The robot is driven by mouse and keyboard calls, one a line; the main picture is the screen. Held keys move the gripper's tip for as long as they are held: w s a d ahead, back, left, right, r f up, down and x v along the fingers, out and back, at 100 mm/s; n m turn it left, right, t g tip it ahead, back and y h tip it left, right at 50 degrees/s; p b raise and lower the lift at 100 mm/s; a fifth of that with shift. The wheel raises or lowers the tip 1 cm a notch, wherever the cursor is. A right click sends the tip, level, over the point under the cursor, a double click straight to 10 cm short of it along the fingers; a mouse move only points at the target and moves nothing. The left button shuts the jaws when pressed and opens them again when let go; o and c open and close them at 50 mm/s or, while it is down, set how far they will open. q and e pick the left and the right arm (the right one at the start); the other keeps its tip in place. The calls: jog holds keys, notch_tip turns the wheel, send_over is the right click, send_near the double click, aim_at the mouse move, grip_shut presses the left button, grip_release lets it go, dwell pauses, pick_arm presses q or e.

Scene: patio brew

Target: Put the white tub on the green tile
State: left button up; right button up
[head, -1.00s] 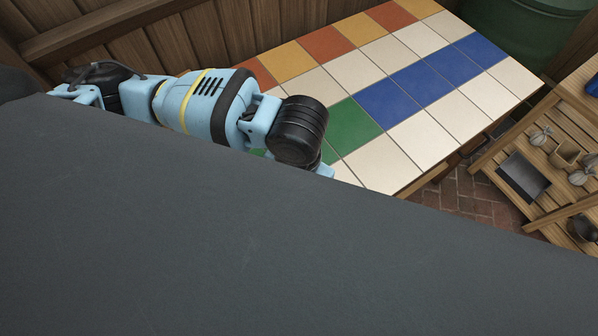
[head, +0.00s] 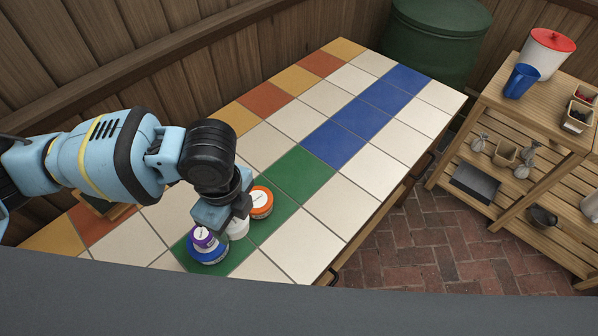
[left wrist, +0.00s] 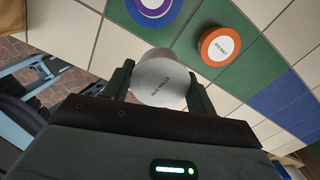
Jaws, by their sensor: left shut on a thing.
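The white tub (head: 238,229) is a small round tub, partly hidden by my left gripper (head: 230,222) in the head view. In the left wrist view, the white tub (left wrist: 160,80) sits between the two fingers of my left gripper (left wrist: 161,88), which is shut on it. The tub is over or on the green tiles (head: 297,176); I cannot tell whether it touches them. Green also shows beyond it in the left wrist view (left wrist: 236,32). My right gripper is not in view.
An orange tub (head: 261,202) stands on green close beside the white tub. A purple tub (head: 204,238) sits on a blue tub (head: 209,257) on the other side. Blue tiles (head: 361,117) are clear. A wooden shelf (head: 490,105) stands at right.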

pick_arm(q)
jog(key=a+n, duration=0.1)
jog(key=n, duration=0.2)
jog(key=w+a+r+n, duration=0.1)
jog(key=n, duration=0.2)
jog(key=a+r+n, duration=0.1)
jog(key=n, duration=0.1)
jog(key=shift+w+n, duration=0.2)
jog(key=shift+n, duration=0.2)
jog(key=a+r+n, duration=0.1)
jog(key=n, duration=0.3)
jog(key=w+a+r+n, duration=0.1)
jog(key=n, duration=0.3)
jog(key=a+r+n, duration=0.1)
jog(key=n, duration=0.4)
jog(key=shift+w+a+r, duration=0.15)
jog(key=shift+a+r, duration=0.15)
